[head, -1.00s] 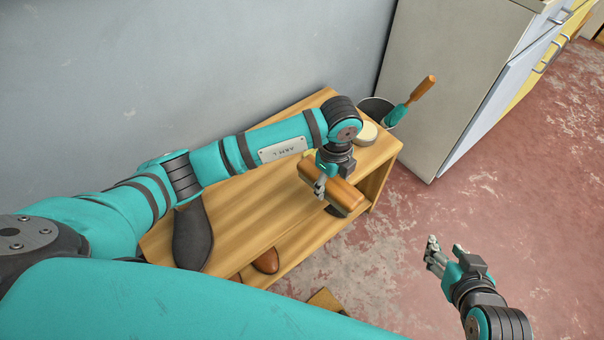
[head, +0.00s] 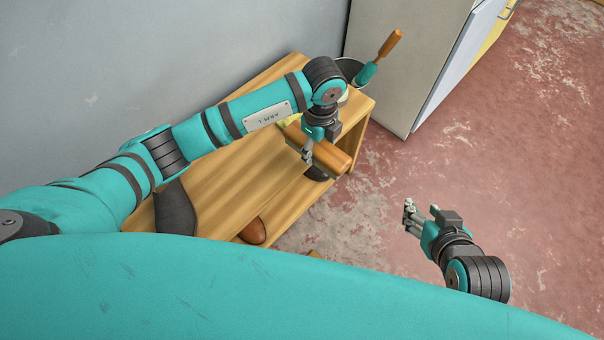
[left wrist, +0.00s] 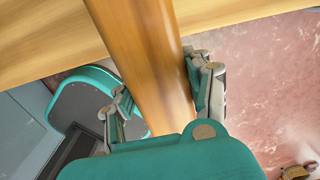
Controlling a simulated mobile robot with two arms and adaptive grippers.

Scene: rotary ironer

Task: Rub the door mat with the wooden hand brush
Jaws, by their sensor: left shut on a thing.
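My left gripper (head: 308,145) is shut on the wooden hand brush (head: 334,157), over the right front part of the wooden bench. In the left wrist view, the brush's long wooden body (left wrist: 150,60) runs between both fingers of the left gripper (left wrist: 160,100). The brush's underside is mostly hidden from both views. My right gripper (head: 421,212) is open and empty over the floor, to the right of the bench. I cannot make out the door mat in either current view.
The wooden bench (head: 215,170) stands along the grey wall. A dark boot or shoe (head: 175,210) and a brown shoe (head: 254,231) are at its left. A bucket (head: 350,68) holding an orange-handled tool (head: 390,44) stands by a pale cabinet (head: 400,60). The red floor at right is clear.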

